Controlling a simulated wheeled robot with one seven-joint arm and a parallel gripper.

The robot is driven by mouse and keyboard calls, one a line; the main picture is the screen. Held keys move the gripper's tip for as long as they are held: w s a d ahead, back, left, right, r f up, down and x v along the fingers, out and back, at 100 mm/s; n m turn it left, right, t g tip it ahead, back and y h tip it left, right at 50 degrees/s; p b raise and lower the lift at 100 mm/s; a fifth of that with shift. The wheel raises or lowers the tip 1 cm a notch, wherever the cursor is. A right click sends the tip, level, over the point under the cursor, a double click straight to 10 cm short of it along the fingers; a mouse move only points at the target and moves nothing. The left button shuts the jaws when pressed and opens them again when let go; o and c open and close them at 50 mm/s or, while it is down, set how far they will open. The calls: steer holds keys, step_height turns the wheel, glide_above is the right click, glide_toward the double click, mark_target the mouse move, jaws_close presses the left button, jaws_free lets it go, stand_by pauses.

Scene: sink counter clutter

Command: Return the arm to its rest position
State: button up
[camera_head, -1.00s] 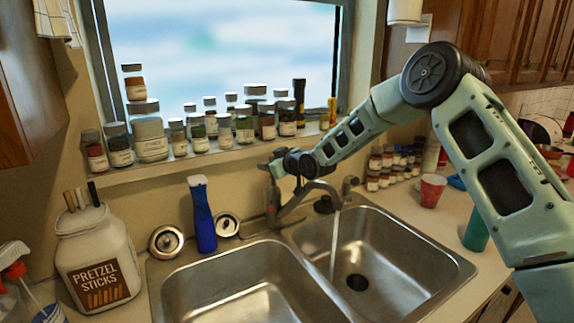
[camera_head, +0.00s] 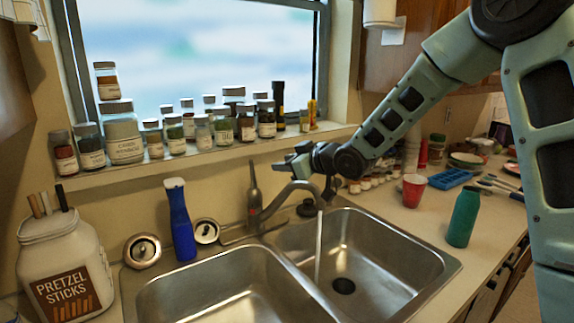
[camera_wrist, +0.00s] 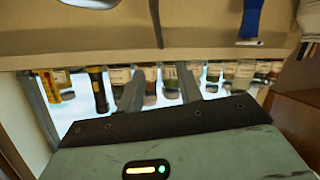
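My arm reaches in from the right in the head view, its elbow high at the upper right edge. My gripper (camera_head: 283,167) appears above and behind the faucet (camera_head: 285,205), pointing left, below the window sill. In the wrist view, which looks upside down, its two grey fingers (camera_wrist: 160,90) stand apart with nothing held between them. Jars on the sill show beyond the fingers. Water runs from the faucet into the right basin (camera_head: 350,270).
Several jars (camera_head: 125,145) line the sill. A blue bottle (camera_head: 180,220) and a pretzel jar (camera_head: 65,260) stand left. A red cup (camera_head: 412,190), green bottle (camera_head: 463,217) and blue tray (camera_head: 450,178) occupy the right counter. The left basin (camera_head: 235,290) looks empty.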

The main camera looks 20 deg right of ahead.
stand_by(0.4)
steer(key=s+a+f+g+h, duration=0.1)
steer(key=s+a+f+g, duration=0.25)
steer(key=s+a, duration=0.5)
steer(key=s+a+f+g+h, duration=0.2)
steer(key=s+g, duration=0.3)
steer(key=s, duration=1.2)
steer(key=s+a+f+g+h, duration=0.2)
steer(key=s+a+f+g, duration=0.1)
steer(key=s, duration=1.3)
steer(key=shift+s+a+n+g, duration=0.15)
steer(key=shift+s+n+g, duration=0.25)
steer(key=shift+g, duration=0.45)
